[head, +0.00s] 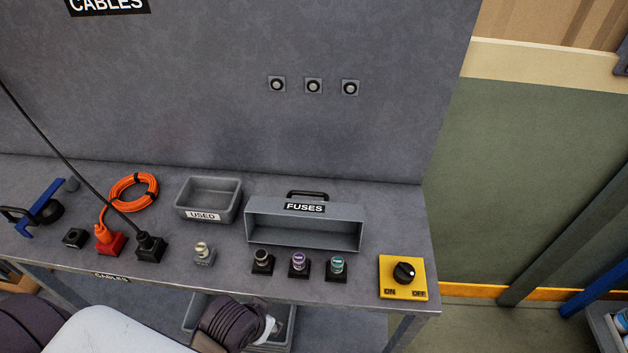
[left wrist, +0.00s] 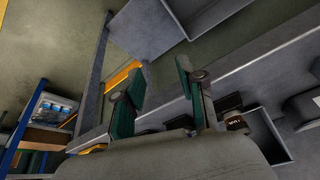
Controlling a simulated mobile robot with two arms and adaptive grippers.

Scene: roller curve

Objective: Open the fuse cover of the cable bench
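The fuse cover (head: 304,208) is a grey box-like piece labelled FUSES, with a black handle (head: 308,194) on its top edge. It stands at the right of the bench (head: 400,222). A hollow, empty-looking inside faces me. My right gripper is not in view.
A yellow ON/OFF switch (head: 402,278) sits at the bench's right corner. A grey USED bin (head: 208,200), a separate fuse (head: 203,253), black and red plugs (head: 108,242) and an orange cable (head: 133,193) lie left of the cover. Free floor (head: 480,330) lies right of the bench.

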